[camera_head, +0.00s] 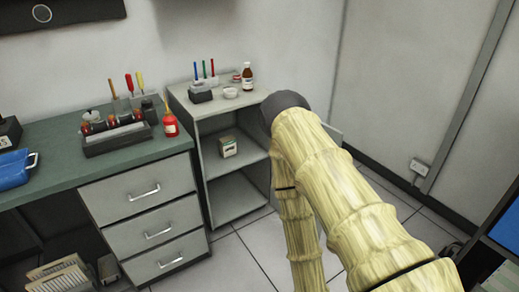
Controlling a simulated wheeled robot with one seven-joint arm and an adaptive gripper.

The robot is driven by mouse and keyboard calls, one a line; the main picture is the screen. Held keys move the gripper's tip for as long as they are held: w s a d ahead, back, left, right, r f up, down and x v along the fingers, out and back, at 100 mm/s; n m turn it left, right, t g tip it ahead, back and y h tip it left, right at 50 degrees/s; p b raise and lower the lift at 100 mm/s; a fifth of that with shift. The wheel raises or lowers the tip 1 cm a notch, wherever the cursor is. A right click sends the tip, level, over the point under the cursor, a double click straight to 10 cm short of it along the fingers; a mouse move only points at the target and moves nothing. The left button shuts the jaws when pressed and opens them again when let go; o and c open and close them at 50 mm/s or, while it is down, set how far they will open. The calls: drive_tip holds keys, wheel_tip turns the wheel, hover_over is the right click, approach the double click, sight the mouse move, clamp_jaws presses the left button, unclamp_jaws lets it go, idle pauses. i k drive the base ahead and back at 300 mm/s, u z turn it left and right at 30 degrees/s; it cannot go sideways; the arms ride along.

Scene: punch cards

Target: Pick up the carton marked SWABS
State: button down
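A small light-coloured carton (229,147) with a dark mark on its front stands upright on the middle shelf of the open grey cabinet (205,180). Its print is too small to read, so I cannot tell whether it says SWABS. My arm rises on the right to a dark joint near the cabinet's right side and bends back down. It hides part of the cabinet's right side. My gripper is not in view.
On the cabinet top are a brown bottle (247,76), a white dish (231,92) and a pen holder (201,95). A green-topped drawer bench (75,175) adjoins on the left, holding a dark tray (118,140) and a red bottle (170,125). Floor before the cabinet is clear.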

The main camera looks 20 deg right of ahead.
sight(227, 144)
drive_tip(key=u, duration=1.3)
drive_tip(key=i, duration=1.55)
drive_tip(key=z, duration=1.95)
